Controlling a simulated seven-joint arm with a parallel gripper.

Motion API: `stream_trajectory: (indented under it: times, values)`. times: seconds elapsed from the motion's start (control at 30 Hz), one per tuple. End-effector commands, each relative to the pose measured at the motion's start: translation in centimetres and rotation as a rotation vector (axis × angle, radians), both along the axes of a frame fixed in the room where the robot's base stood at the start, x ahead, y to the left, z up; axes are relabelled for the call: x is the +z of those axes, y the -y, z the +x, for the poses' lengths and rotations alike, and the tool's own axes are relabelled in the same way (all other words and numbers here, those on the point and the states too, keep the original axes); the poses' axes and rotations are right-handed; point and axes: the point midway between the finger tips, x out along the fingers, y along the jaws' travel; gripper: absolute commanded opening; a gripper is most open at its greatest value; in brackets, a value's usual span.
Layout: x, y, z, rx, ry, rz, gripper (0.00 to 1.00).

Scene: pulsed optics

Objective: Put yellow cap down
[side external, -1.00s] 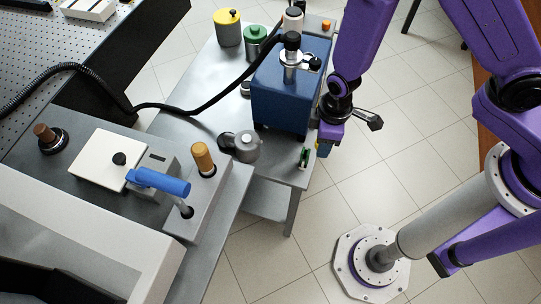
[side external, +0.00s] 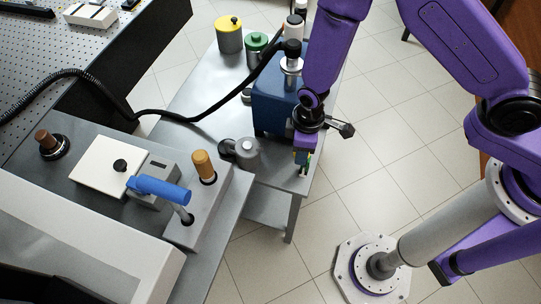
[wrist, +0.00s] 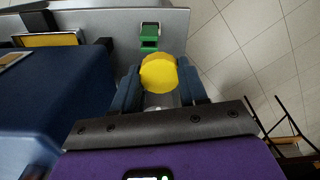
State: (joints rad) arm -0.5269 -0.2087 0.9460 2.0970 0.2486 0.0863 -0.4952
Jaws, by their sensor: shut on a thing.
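The yellow cap (wrist: 158,73) is between the two blue fingers of my gripper (wrist: 160,88) in the wrist view, and the gripper is shut on it. In the side view my gripper (side external: 302,161) points down over the right front part of the grey table (side external: 283,186), beside the blue box (side external: 268,108). The fingers and wrist largely hide the cap there. I cannot tell whether the cap touches the table.
A small green item (wrist: 149,36) stands just beyond the cap. A yellow-lidded canister (side external: 229,38) and a green-lidded canister (side external: 256,45) stand at the back. A grey round fitting (side external: 245,152) sits left of my gripper. The table's right edge is close.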

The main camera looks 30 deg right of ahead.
Motion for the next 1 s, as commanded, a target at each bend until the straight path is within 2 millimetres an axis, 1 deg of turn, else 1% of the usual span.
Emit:
stream_trajectory:
  times: [0.03, 0.2, 0.5, 0.6, 0.87, 1.0]
  values:
    - [-0.5, -0.7, 0.8, 0.001, 0.003, 0.002, 0.0]
    - [-1.7, -2.3, 2.9, 0.001, 0.002, 0.0, 0.0]
    - [-5.8, -4.3, 5.4, -0.001, 0.001, -0.002, 0.0]
    - [-6.5, -4.8, 6.0, -0.001, 0.002, -0.001, 0.0]
    - [-7.6, -5.4, 6.7, 0.0, 0.002, 0.0, 0.0]
    - [-9.5, -5.3, 6.7, -0.001, 0.0, -0.002, 0.0]
